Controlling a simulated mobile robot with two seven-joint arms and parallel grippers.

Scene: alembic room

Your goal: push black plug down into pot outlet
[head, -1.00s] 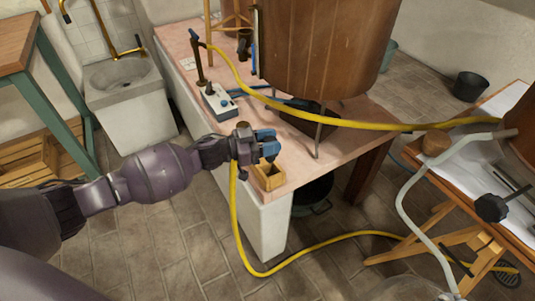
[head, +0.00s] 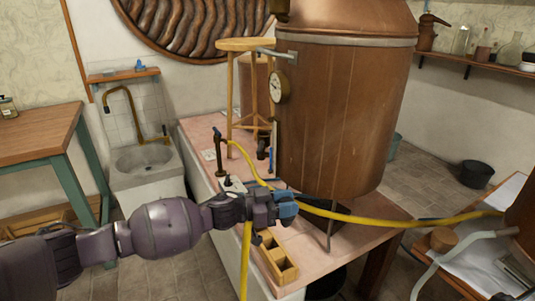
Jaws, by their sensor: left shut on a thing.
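The big copper pot (head: 345,125) stands on legs on the pink-topped table, right of the picture's middle. My left gripper (head: 287,207) is in front of the pot's lower left side, above the table's near part. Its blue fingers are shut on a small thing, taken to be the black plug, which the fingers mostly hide. The gripper looks apart from the pot. I cannot make out the pot's outlet clearly. My right gripper is not in view.
A wooden box (head: 288,272) with compartments sits on the table's near edge, below the gripper. A wooden stool (head: 247,45) stands left of the pot.

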